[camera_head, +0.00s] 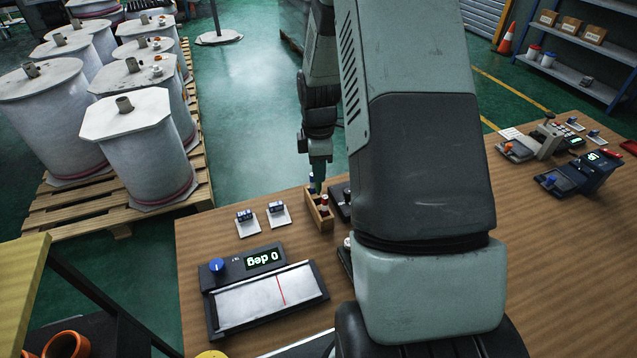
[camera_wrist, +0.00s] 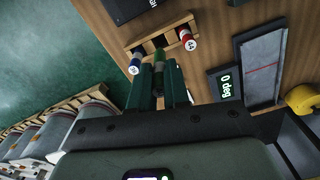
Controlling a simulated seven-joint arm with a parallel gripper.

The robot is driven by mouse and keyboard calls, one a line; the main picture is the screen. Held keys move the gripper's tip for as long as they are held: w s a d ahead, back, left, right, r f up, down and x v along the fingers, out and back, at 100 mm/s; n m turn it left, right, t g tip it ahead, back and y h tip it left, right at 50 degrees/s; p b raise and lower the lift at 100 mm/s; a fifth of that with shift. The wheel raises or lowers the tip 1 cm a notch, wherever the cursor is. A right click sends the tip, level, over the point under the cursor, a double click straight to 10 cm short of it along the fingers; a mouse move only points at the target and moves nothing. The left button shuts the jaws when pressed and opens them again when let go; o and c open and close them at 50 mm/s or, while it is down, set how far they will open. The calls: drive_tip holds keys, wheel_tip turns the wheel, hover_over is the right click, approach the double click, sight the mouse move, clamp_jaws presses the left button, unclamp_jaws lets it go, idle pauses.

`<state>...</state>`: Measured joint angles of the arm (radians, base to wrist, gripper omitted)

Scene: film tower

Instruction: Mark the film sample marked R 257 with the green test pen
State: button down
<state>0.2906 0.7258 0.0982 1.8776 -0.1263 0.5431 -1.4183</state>
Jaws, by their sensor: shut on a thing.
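My gripper (camera_head: 319,172) points down over a small wooden pen rack (camera_head: 328,223) on the table. In the wrist view its dark green fingers (camera_wrist: 160,84) are shut on the green test pen (camera_wrist: 158,55), between a blue pen (camera_wrist: 136,62) and a red pen (camera_wrist: 187,38). I cannot tell whether the green pen is still seated in the rack or slightly lifted. Two small white pieces with dark blue blocks, one on the left (camera_head: 248,229) and one on the right (camera_head: 279,218), lie left of the rack. No R 257 marking is readable.
A tilt device (camera_head: 265,300) reading "0 deg" lies at the table's front left. Other instruments, including one with a green display (camera_head: 590,172), stand at the right. My arm hides the table's middle. White drums (camera_head: 140,150) stand on a pallet at left.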

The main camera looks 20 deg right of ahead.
drive_tip(key=shift+d+r, duration=0.15)
drive_tip(key=shift+r, duration=0.5)
drive_tip(key=shift+d+r, duration=0.15)
drive_tip(key=shift+r, duration=0.45)
drive_tip(key=d+f, duration=0.1)
drive_tip(key=d, duration=1.9)
drive_tip(key=shift+s+f, duration=0.2)
drive_tip(key=shift+f, duration=1.05)
drive_tip(key=shift+s+f, duration=0.2)
drive_tip(key=shift+f, duration=1.05)
drive_tip(key=shift+f, duration=0.3)
drive_tip(key=shift+a, duration=1.15)
wheel_tip(320, 180, up, 7)
idle(0.5)
